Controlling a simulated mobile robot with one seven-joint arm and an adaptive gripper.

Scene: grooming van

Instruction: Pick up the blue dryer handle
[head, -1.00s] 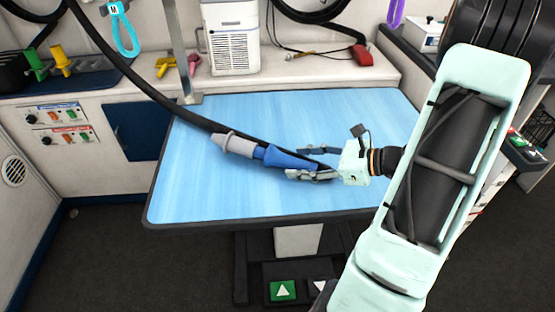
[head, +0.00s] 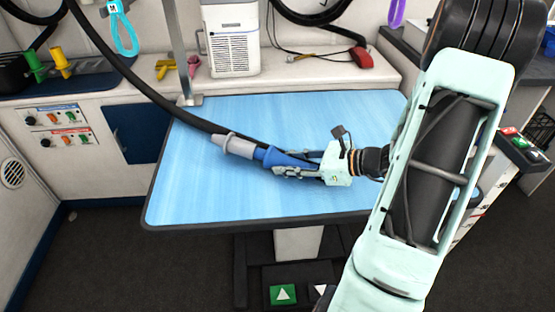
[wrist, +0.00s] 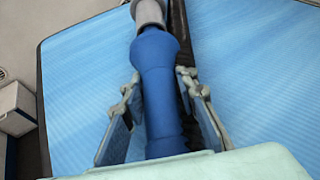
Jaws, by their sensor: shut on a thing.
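In the wrist view the blue handle (wrist: 157,85) runs up the middle between the two fingers (wrist: 160,105). The handle's near end is hidden by my gripper's palm.
The blue table top (head: 210,195) is otherwise mostly clear. The black hose (head: 140,85) passes up to the left past a grey post (head: 184,60). A white appliance (head: 232,40), a red item (head: 360,56) and yellow tools (head: 165,68) stand on the counter behind.

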